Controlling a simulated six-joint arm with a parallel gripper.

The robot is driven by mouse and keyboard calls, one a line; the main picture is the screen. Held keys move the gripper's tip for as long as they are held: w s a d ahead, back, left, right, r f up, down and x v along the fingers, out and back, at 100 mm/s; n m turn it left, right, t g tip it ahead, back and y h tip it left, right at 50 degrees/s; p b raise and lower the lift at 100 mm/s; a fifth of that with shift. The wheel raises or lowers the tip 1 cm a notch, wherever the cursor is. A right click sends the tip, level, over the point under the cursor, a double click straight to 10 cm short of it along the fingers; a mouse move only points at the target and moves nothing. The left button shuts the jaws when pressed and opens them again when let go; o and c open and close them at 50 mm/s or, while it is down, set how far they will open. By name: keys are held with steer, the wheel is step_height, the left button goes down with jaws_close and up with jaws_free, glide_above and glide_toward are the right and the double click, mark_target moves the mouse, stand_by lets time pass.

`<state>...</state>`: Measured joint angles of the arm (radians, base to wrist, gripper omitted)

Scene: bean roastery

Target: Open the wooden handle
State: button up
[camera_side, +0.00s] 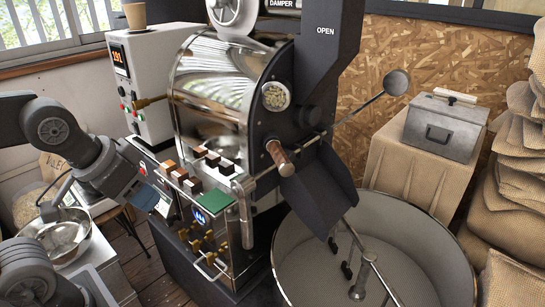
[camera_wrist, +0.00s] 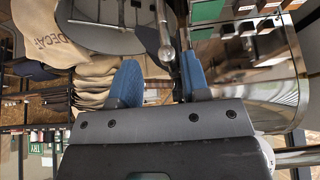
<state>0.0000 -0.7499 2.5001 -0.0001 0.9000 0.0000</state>
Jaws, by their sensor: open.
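The wooden handle (camera_side: 281,158) is a short brown grip on the front of the roaster (camera_side: 215,95), just above the dark sloping chute (camera_side: 318,190). My gripper (camera_side: 158,203) is at the left of the side view, in front of the roaster's left part. It is well to the left of the handle and apart from it. In the wrist view my gripper (camera_wrist: 160,82) shows two blue fingers spread apart, with nothing held between them. I cannot make out the wooden handle for certain in the wrist view.
A round cooling tray (camera_side: 458,265) stands below the chute. Switches and a green panel (camera_side: 214,200) jut out between my gripper and the handle. A long metal lever with a round end (camera_side: 396,82) sticks out right. A metal bowl (camera_side: 60,240) is at left; sacks (camera_side: 515,205) are at right.

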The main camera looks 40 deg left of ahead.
steer(key=shift+o, duration=1.4)
steer(key=w+a+m+t+y, duration=0.1)
steer(key=w+a+m+t, duration=0.1)
steer(key=w, duration=0.4)
steer(key=shift+a+f+m+y, duration=0.2)
steer(key=shift+a+m+y, duration=0.15)
steer(key=shift+m, duration=0.45)
steer(key=m+t+h, duration=0.6)
steer(key=m+h, duration=0.1)
steer(key=m, duration=1.2)
glide_toward(275, 160)
steer(key=x, duration=1.1)
steer(key=shift+w+d, duration=0.1)
steer(key=shift+w, duration=0.3)
steer(key=shift+f, duration=0.1)
jaws_close()
